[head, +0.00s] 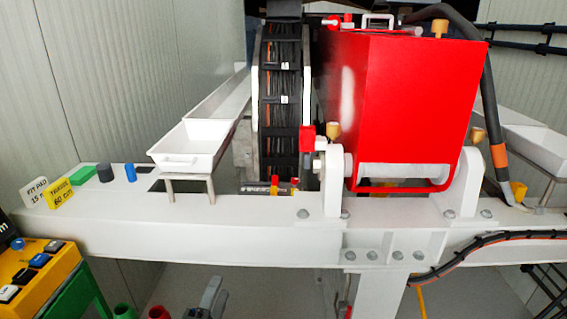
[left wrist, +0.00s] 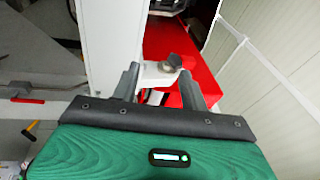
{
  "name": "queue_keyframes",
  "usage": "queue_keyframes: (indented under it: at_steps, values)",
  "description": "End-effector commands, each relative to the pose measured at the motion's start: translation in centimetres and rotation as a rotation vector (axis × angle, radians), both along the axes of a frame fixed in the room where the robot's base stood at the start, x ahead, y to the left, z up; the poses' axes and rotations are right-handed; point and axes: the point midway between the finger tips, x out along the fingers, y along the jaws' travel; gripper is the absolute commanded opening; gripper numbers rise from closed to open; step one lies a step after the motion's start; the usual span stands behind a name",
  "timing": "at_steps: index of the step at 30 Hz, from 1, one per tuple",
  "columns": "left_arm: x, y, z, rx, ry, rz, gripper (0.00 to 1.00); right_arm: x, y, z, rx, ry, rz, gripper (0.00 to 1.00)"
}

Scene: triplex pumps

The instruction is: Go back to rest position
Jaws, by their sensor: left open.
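My left gripper (head: 210,298) shows at the bottom of the head view, left of centre, as a grey piece below the front edge of the white beam. In the left wrist view its two grey fingers (left wrist: 160,84) stand apart, and I see nothing held between them. A white bracket with a dark knob (left wrist: 174,62) shows between and beyond the fingers; I cannot tell how far off it is. My right gripper is in neither view.
The white beam (head: 270,238) spans the head view. On it stand a red housing (head: 410,110), a white tray (head: 190,146) and small coloured blocks (head: 105,172). A yellow button box (head: 45,268) is at lower left. Floor (head: 285,285) shows below the beam.

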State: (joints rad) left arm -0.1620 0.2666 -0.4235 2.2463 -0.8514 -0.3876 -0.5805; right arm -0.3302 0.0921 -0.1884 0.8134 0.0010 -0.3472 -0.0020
Motion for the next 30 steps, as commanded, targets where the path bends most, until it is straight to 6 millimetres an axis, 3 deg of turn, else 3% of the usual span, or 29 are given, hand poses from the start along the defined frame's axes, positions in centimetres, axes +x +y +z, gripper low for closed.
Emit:
queue_keyframes:
  at_steps: [3, 6, 11, 18, 25, 30]
  values:
    - [-1.2, 4.1, -4.1, -0.254, 0.248, 0.14, 0.45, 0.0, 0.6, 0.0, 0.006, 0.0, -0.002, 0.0]
    - [-3.3, 6.8, -8.0, -0.46, 0.456, 0.261, 0.45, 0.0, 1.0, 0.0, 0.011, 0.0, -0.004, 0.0]
    - [-8.5, 9.4, -14.0, -0.752, 0.777, 0.463, 0.45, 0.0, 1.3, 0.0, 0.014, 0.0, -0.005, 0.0]
    - [-16.4, 10.1, -18.8, -1.013, 1.123, 0.698, 0.45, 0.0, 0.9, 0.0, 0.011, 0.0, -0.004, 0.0]
    - [-23.0, 9.6, -20.7, -1.153, 1.368, 0.876, 0.45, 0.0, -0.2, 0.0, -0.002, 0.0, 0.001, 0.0]
    - [-21.8, 9.4, -24.7, -1.146, 1.385, 0.891, 0.45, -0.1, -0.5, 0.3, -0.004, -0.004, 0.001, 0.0]
